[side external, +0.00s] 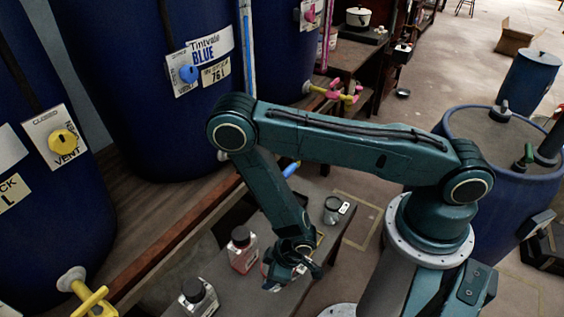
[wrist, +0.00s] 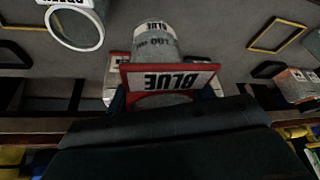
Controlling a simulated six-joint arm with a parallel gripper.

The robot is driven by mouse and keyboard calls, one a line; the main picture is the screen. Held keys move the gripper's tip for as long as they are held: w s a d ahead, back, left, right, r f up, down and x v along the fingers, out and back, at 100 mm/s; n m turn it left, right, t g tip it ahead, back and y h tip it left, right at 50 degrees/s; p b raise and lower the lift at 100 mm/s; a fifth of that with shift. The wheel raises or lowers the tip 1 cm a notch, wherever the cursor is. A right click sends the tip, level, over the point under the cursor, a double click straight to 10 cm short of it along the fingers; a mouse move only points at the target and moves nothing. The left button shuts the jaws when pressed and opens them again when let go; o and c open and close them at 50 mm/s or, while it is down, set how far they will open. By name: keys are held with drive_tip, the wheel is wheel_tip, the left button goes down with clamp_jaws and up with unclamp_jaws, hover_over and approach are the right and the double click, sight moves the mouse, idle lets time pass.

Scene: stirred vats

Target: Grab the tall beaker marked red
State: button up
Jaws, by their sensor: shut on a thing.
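In the wrist view my gripper (wrist: 165,100) is shut on a greyish container (wrist: 155,42) with a small upside-down label that reads BLUE. A red-edged plate (wrist: 168,80) with BLUE upside down on it sits at the jaws, against this container. My gripper's body hides its near part. In the side view my gripper (side external: 288,262) is low over the bench, and the held container is mostly hidden behind it. I cannot make out a beaker marked red in either view.
A black-capped bottle with reddish contents (side external: 243,250) stands left of my gripper, and another black-capped bottle (side external: 199,296) is nearer the front. A small cup (side external: 333,209) stands behind on the right. Big blue vats (side external: 150,100) line the left; a yellow valve (side external: 92,298) juts out.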

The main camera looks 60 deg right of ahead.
wheel_tip(320, 180, up, 10)
idle(0.6)
drive_tip(key=shift+f, duration=0.1)
drive_tip(key=shift+d, duration=0.15)
idle(0.4)
